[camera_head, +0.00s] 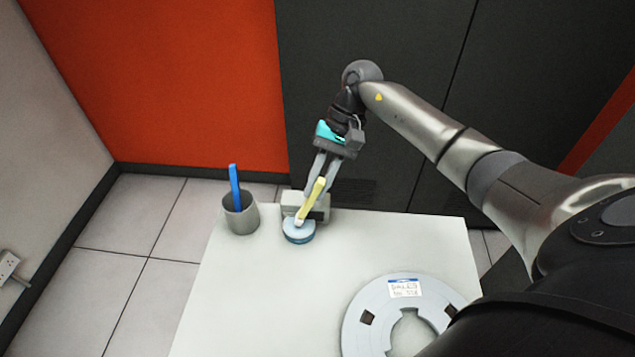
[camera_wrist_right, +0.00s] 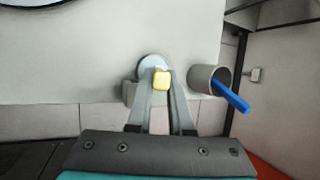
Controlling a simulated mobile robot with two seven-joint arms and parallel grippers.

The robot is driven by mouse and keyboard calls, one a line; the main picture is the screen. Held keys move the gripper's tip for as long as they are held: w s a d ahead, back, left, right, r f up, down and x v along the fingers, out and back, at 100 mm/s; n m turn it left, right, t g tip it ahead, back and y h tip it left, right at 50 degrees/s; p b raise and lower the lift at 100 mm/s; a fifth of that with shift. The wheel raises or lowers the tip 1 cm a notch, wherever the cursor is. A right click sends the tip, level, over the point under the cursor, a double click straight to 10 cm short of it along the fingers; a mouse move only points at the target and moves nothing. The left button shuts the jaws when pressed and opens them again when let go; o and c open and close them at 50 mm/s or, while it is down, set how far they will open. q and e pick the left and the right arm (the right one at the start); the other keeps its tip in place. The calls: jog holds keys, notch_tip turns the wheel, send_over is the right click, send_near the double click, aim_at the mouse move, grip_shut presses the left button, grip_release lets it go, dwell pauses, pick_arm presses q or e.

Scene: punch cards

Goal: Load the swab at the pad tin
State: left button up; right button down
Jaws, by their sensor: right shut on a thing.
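The swab (camera_head: 313,198) is a pale yellow stick with a whitish lower end. My right gripper (camera_head: 318,185) is shut on it and holds it tilted, its lower end at the top of the pad tin. The pad tin (camera_head: 298,233) is a small round blue-grey tin near the table's back edge. I cannot tell for sure whether the swab tip touches the pad. In the right wrist view the swab's yellow end (camera_wrist_right: 162,80) sits between the fingers and hides part of the tin (camera_wrist_right: 152,63). My left gripper is not in view.
A grey cup (camera_head: 242,216) holding a blue stick (camera_head: 234,185) stands left of the tin. A grey block (camera_head: 291,203) is just behind the tin. A large grey ring-shaped plate with a label (camera_head: 404,288) lies at the front right. The table's front left (camera_head: 255,300) is clear.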

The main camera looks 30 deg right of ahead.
jog(key=shift+f+b, duration=0.55)
jog(key=shift+b, duration=0.15)
dwell(0.9)
jog(key=shift+s+f+b, duration=0.15)
jog(key=shift+f+b, duration=0.05)
jog(key=shift+b, duration=0.35)
dwell(2.0)
jog(key=shift+r, duration=0.1)
jog(key=shift+r+p, duration=1.25)
jog(key=shift+r, duration=2.35)
